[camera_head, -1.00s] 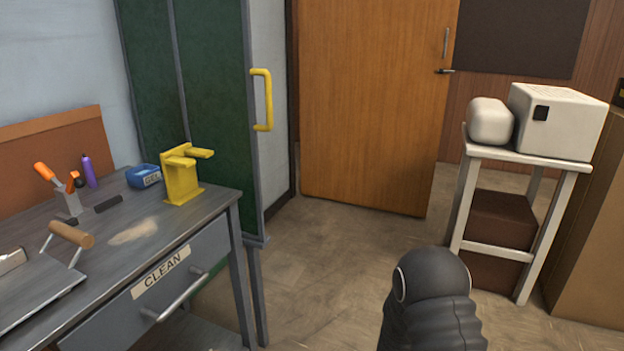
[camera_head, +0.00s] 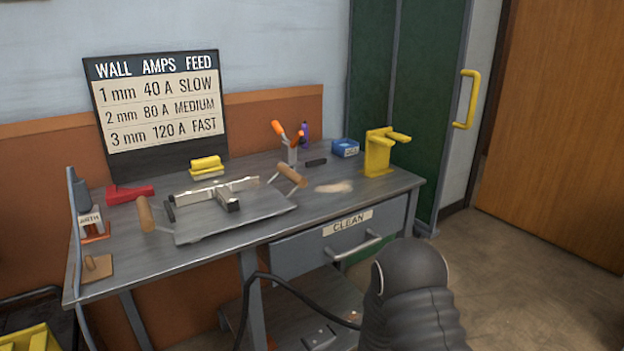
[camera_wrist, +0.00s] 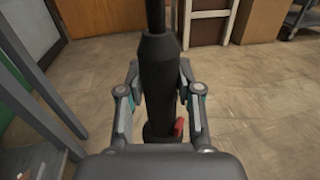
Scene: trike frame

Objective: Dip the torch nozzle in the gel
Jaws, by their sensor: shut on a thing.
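My gripper (camera_wrist: 160,78) is shut on the torch (camera_wrist: 158,58), a black handle with a red part low on its right side. Its narrow end runs up out of the wrist view, and I cannot make out the nozzle. The gel (camera_head: 345,148) is in a small blue tub at the back right of the grey workbench (camera_head: 255,224), left of a yellow stand. The gel surface is too small to make out. In the head view the gripper and torch handle are hidden; my dark arm shows low in front of the bench.
The yellow stand (camera_head: 378,158) is close to the tub's right. A tool cup (camera_head: 290,152) and a metal plate with wooden handles (camera_head: 235,213) are on the bench. A black cable (camera_head: 300,292) loops before it. Open floor (camera_head: 500,290) lies to the right.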

